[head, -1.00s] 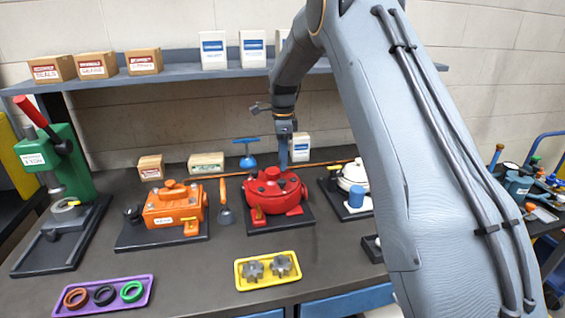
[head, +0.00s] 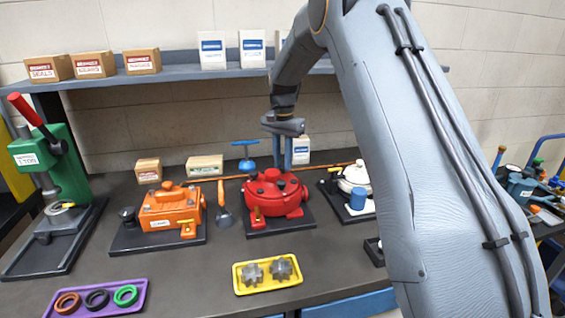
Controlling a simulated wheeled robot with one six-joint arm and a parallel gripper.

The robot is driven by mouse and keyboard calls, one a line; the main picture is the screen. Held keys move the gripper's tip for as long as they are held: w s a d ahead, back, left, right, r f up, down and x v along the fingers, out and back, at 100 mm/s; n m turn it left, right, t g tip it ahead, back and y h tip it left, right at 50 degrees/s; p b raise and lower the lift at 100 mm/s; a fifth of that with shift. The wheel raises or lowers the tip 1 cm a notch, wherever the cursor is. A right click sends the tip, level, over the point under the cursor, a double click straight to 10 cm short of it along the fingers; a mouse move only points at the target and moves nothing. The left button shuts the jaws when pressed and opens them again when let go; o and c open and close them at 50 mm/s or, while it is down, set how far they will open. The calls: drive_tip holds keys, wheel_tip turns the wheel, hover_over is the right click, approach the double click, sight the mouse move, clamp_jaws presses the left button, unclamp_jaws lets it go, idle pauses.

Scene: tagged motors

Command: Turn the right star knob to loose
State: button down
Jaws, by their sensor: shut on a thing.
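The red motor (head: 268,208) stands on a dark base plate on the bench, with dark knobs on its top. My gripper (head: 283,166) points straight down at the rear right of the motor's top. Its two blue-grey fingers show side by side, shut on the right star knob. That knob is mostly hidden by the fingertips and too small to make out, so its turned position cannot be read.
An orange motor (head: 170,209) stands to the left and a white-topped motor (head: 354,177) to the right, partly behind my arm. A yellow tray (head: 240,288) with gears lies in front. A blue T-handled tool (head: 246,152) stands behind. A shelf (head: 190,72) runs above.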

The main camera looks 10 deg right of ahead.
drive_tip(key=n, duration=0.7)
drive_tip(key=shift+f+b, duration=0.1)
drive_tip(key=shift+b, duration=0.25)
drive_tip(key=n, duration=0.8)
drive_tip(key=shift+f, duration=0.1)
drive_tip(key=n, duration=0.4)
drive_tip(key=shift+s+b, duration=0.1)
drive_tip(key=shift+b, duration=0.2)
drive_tip(key=n, duration=0.4)
drive_tip(key=shift+n, duration=0.3)
drive_tip(key=n, duration=0.3)
drive_tip(key=shift+n, duration=2.4)
